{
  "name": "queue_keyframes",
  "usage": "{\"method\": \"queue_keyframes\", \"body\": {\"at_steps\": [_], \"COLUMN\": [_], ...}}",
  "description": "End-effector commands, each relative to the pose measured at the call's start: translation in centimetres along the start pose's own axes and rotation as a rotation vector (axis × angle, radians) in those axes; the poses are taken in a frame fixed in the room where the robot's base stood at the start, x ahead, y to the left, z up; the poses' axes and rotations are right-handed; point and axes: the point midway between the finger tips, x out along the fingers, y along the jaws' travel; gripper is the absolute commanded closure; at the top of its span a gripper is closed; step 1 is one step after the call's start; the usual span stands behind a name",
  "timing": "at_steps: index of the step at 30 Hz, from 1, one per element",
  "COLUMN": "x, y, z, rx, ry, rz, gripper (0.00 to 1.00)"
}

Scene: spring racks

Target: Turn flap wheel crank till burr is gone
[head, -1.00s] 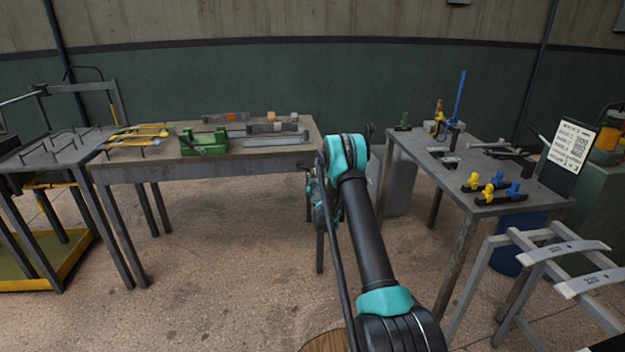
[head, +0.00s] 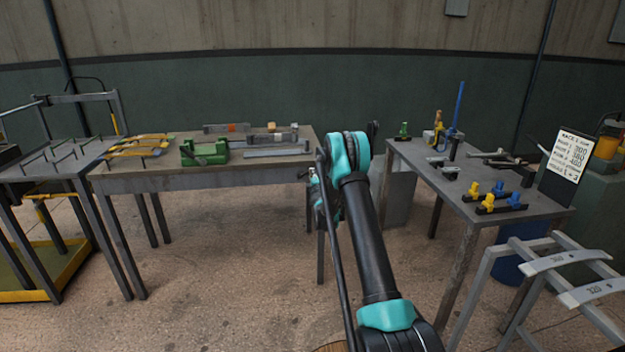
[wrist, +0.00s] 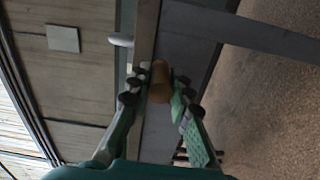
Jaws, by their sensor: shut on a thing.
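A brown cylindrical handle (wrist: 160,82) stands between my fingertips in the wrist view; it looks like the grip of the crank. My gripper (wrist: 161,90) is shut on it, one finger on each side. In the head view, my gripper is mostly hidden behind my own arm, beside the right end of the long table. I cannot make out the flap wheel, the burr, or the rest of the crank.
The long table (head: 190,180) holds a green device (head: 205,152), yellow-marked strips (head: 140,146) and grey bars. A grey rack (head: 550,262) stands at front right. Open floor lies between.

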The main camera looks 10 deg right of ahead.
Motion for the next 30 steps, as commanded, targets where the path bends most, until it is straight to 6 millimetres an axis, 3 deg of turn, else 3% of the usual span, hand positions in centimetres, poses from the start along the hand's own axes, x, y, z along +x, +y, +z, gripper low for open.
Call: {"method": "queue_keyframes", "body": {"at_steps": [10, 26, 27, 30], "x": [-0.04, -0.04, -0.04, -0.03], "y": [0.68, 0.76, 0.76, 0.76], "z": [-0.13, -0.20, -0.21, -0.20], "rx": [-0.133, -0.154, -0.154, -0.154], "ry": [0.001, 0.003, 0.003, 0.002], "rz": [0.000, 0.000, 0.000, 0.000], "gripper": [1.00, 1.00, 0.77, 0.64]}}
